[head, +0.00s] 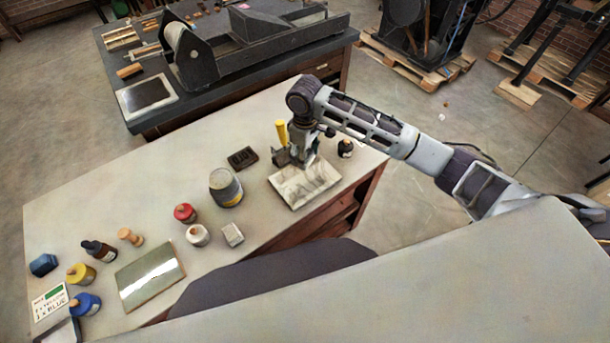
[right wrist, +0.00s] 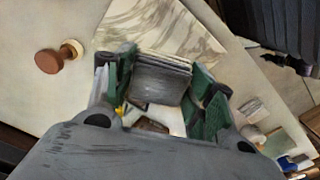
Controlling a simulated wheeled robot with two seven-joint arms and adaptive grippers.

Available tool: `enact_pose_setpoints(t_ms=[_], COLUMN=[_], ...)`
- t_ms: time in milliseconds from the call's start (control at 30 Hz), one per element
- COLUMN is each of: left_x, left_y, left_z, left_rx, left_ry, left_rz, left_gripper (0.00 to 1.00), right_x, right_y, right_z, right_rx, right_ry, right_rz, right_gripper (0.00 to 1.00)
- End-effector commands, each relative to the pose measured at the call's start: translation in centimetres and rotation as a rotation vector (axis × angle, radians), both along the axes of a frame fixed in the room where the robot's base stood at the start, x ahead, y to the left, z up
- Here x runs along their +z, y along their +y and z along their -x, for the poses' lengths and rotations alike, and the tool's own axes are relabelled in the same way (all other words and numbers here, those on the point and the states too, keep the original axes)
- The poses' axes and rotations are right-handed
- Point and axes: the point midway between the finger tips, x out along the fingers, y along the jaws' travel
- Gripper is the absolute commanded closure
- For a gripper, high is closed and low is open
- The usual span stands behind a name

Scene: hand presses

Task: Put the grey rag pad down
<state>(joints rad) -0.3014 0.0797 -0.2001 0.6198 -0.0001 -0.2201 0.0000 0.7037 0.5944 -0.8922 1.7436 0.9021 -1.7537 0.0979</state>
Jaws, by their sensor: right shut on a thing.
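My right gripper (head: 295,157) is over the back left part of a pale marbled slab (head: 310,186) on the near table. In the right wrist view, its green-lined fingers (right wrist: 163,88) are shut on the grey rag pad (right wrist: 160,82), a layered grey block between them. The marbled slab also shows beyond the pad in that view (right wrist: 165,28). I cannot tell whether the pad touches the slab. In the head view the gripper mostly hides the pad. My left gripper is not in view.
A yellow handle (head: 281,132) stands just behind the gripper. A small dark tray (head: 242,157), a large jar (head: 225,187) and a white block (head: 232,235) lie left of the slab. A dark bottle (head: 345,148) stands at its right. The table's back left is clear.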

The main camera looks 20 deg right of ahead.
Motion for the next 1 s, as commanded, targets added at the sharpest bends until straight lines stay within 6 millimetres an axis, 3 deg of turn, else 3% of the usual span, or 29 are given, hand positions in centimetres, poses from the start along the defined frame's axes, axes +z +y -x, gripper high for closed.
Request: enact_pose_setpoints(t_ms=[500,1000], left_x=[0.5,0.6], left_y=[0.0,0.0], left_z=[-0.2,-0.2], left_rx=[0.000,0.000], left_ry=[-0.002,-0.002], left_rz=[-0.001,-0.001], left_gripper=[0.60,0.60], right_x=[-5.7,-6.6], right_y=[0.0,0.0], right_z=[0.0,0.1], right_rx=[0.000,0.000], right_ry=[0.001,0.001], right_rz=[0.001,0.001], right_gripper=[0.68,0.68])
